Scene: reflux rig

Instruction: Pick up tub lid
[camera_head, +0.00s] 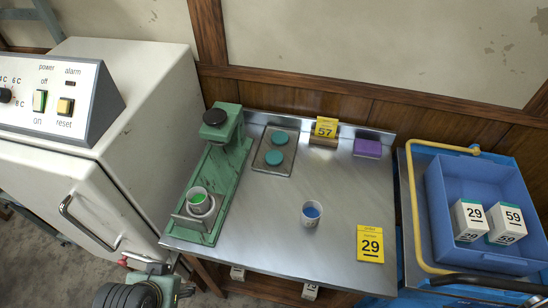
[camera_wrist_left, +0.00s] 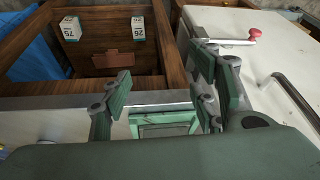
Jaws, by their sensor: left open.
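Two round teal discs that look like tub lids, a far one (camera_head: 280,137) and a near one (camera_head: 274,158), lie flat on a small grey tray (camera_head: 262,166) at the back of the steel table. A tub with green contents (camera_head: 199,199) sits in the green stand. A tub with blue contents (camera_head: 311,214) stands mid-table. My left gripper (camera_wrist_left: 168,95) is open and empty in the wrist view, by the table's front edge, well short of the discs. Its arm shows only partly at the bottom of the head view. My right gripper is not in view.
The tall green stand (camera_head: 222,150) rises left of the tray. A white cabinet (camera_head: 150,95) stands left of the table. A yellow card marked 29 (camera_head: 370,244), a yellow label 57 (camera_head: 326,129) and a purple block (camera_head: 367,148) are further right. A blue crate (camera_head: 448,205) holds boxes.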

